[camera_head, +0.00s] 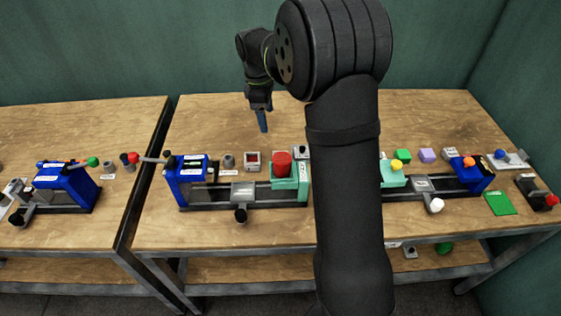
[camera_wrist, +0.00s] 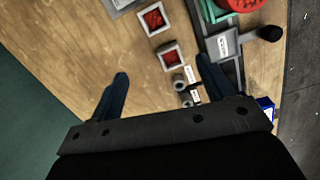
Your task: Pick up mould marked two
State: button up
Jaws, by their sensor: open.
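Two square grey-rimmed moulds with red insides lie on the table in the wrist view, an upper one (camera_wrist: 152,19) and a lower one (camera_wrist: 171,56). In the head view one red-centred mould (camera_head: 252,156) shows left of the red cylinder. I cannot read a number on any of them. My gripper (camera_wrist: 162,67) is open and empty, its blue fingers spread, with the lower mould beyond them nearer the right finger. In the head view my gripper (camera_head: 262,121) hangs pointing down, above and behind the row of moulds.
A blue-and-teal press (camera_head: 290,178) with a red cylinder (camera_head: 282,160) stands in front of the moulds. Small grey cylinders (camera_wrist: 180,82) lie beside the lower mould. Another press (camera_head: 424,183) stands right, partly behind my arm. The table's back is clear.

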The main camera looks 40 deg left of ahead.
jog(key=w+f, duration=0.1)
jog(key=f, duration=0.3)
jog(key=w+f+n, duration=0.1)
jog(key=f, duration=0.4)
jog(key=w+d+f+n, duration=0.1)
jog(key=f, duration=0.4)
jog(key=shift+d, duration=0.1)
jog(key=f, duration=0.2)
jog(key=d+f, duration=0.1)
jog(key=f, duration=0.1)
jog(key=shift+w+d, duration=0.1)
jog(key=shift+d, duration=0.1)
jog(key=shift+f, duration=0.55)
